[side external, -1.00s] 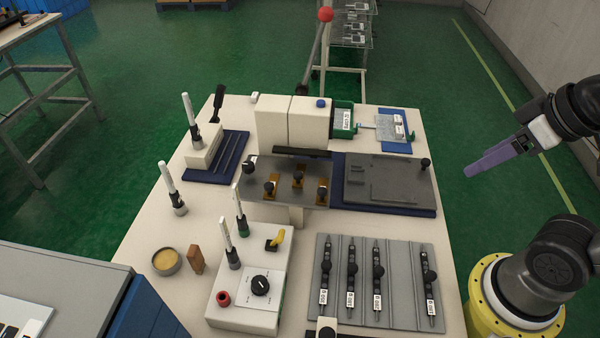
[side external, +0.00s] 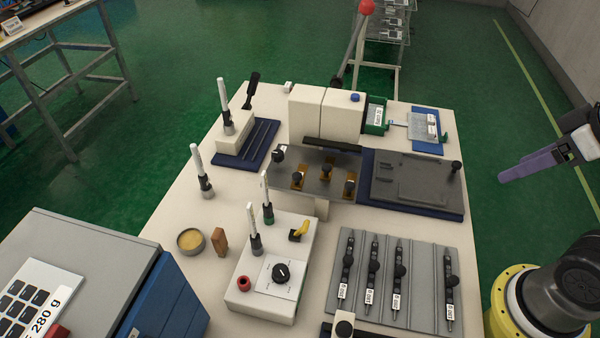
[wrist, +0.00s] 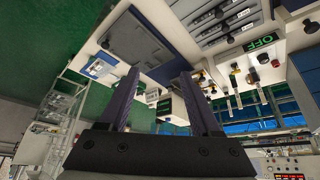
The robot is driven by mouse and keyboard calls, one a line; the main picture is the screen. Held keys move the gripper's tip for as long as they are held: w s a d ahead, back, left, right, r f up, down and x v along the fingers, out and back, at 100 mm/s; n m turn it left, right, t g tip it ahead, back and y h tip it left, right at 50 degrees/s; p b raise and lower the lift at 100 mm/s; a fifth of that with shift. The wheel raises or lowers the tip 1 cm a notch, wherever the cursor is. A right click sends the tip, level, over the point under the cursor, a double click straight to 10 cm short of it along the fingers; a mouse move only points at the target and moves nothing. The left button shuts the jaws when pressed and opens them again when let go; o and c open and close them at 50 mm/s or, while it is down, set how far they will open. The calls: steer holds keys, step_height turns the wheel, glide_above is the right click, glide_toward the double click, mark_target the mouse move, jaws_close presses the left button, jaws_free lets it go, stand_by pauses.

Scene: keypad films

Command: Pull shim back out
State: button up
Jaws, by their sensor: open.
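My gripper (side external: 503,178) is open and empty, in the air to the right of the table; its two purple fingers also show in the wrist view (wrist: 158,76), apart with nothing between them. I cannot tell for certain which piece is the shim. Three brass-coloured pieces with black knobs, one of them here (side external: 297,187), sit in the steel plate (side external: 284,172) of the press-like fixture. Several dark labelled bars with black knobs, one of them here (side external: 398,275), lie in a grey grooved rack (side external: 424,290) at the front right. My gripper is far from all of these.
A white block housing (side external: 320,112) stands behind the plate. A dark flat plate on a blue base (side external: 420,178) lies right of it. A control box (side external: 262,300) with dial and red button, upright white-tipped rods and a round tin (side external: 191,241) occupy the left. Open air surrounds my gripper.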

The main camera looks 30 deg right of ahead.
steer(key=shift+c, duration=0.7)
steer(key=w+a+r+m+g, duration=0.1)
steer(key=w+a+r, duration=0.1)
steer(key=w+r, duration=0.45)
steer(key=w+a+r+m+g, duration=0.1)
steer(key=w+a+r, duration=0.25)
steer(key=w, duration=0.55)
steer(key=n+g, duration=0.2)
steer(key=g, duration=0.2)
glide_above(327, 166)
step_height(327, 166, down, 11)
step_height(327, 166, down, 14)
steer(key=shift+r, duration=0.25)
